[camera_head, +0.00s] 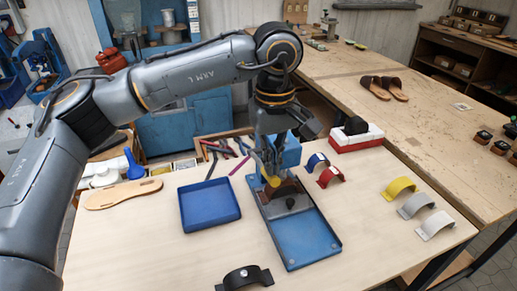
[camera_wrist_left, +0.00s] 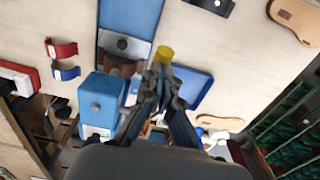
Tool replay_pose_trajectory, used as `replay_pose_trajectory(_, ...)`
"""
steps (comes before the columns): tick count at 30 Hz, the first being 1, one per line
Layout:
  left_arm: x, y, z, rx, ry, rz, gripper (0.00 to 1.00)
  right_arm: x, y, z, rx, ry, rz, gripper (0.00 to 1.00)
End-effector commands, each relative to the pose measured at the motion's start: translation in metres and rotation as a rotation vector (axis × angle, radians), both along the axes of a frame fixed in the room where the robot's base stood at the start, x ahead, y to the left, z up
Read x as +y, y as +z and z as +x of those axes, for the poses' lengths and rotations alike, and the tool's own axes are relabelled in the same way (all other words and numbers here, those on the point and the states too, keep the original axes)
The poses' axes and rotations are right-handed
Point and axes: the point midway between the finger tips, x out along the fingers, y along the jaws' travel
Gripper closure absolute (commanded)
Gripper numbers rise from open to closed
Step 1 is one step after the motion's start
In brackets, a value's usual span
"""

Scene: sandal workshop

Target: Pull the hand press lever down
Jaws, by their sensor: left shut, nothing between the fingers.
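The blue hand press stands on the light table, with its long base plate (camera_head: 305,240) towards the front and its blue upright body (camera_head: 290,150) behind. The upright body also shows in the left wrist view (camera_wrist_left: 103,98). A yellow grip (camera_head: 272,181), apparently the lever's end, shows beside the press head. In the left wrist view the yellow grip (camera_wrist_left: 164,53) lies just beyond my fingertips. My left gripper (camera_head: 271,172) is shut and empty, pointing down close to the grip; I cannot tell whether they touch. The lever's shaft is mostly hidden by the gripper. My right gripper is not in view.
A blue tray (camera_head: 210,218) lies left of the press. Blue and red straps (camera_head: 331,176) and a red-white block (camera_head: 357,143) are to its right. Yellow, grey and white straps (camera_head: 400,188) lie farther right. A dark strap (camera_head: 243,279) is in front, a sole (camera_head: 124,194) at left.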

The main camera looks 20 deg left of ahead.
Motion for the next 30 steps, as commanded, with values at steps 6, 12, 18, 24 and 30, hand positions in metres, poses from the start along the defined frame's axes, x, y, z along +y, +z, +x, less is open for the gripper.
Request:
replay_pose_trajectory(6, 0.000, -0.004, 0.000, 0.001, 0.000, 0.000, 1.00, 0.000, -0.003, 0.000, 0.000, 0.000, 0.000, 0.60)
replay_pose_trajectory(12, -0.001, -0.020, -0.002, 0.002, 0.000, 0.001, 1.00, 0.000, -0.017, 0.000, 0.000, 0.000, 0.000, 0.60)
replay_pose_trajectory(18, -0.001, -0.023, -0.003, 0.002, 0.001, 0.001, 1.00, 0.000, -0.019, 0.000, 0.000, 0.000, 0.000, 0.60)
replay_pose_trajectory(24, -0.001, -0.023, -0.002, 0.002, 0.001, 0.001, 1.00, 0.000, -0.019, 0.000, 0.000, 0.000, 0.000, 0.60)
replay_pose_trajectory(30, -0.001, -0.036, -0.002, 0.002, 0.000, 0.001, 1.00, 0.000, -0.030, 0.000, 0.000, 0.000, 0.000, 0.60)
